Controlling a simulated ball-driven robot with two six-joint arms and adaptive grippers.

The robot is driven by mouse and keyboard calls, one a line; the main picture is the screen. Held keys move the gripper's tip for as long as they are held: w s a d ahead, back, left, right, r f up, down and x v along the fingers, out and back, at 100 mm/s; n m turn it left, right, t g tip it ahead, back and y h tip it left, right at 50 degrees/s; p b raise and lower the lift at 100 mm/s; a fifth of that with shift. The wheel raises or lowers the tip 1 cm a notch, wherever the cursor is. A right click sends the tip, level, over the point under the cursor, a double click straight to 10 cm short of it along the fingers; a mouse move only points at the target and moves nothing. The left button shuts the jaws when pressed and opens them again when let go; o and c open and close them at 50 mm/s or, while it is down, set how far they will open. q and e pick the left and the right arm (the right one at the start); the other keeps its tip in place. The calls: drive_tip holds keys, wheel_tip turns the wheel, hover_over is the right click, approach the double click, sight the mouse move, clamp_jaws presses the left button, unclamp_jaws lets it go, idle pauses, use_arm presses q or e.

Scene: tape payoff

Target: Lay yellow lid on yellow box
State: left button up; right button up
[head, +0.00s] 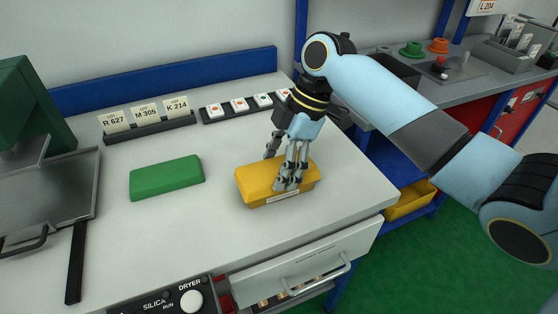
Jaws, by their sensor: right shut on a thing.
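The yellow lid (258,178) is at the yellow box (262,203) on the light worktop, right of its middle. Lid and box look like one yellow block, with a pale label low on the front. I cannot tell whether the lid is fully seated or a small gap is left. My right gripper (288,172) points down over the right half of the block, its fingers shut on the lid. The fingers hide part of the lid's top and front. My left gripper is not in view.
A green block (167,178) lies to the left on the worktop. A card holder (150,130) and a dark strip with white tiles (239,106) stand behind. A metal tray (50,190) is at far left. Bare worktop lies between the green and yellow blocks.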

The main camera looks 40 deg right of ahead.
drive_tip(key=o, duration=1.2)
drive_tip(key=shift+c, duration=0.2)
drive_tip(key=v, duration=1.2)
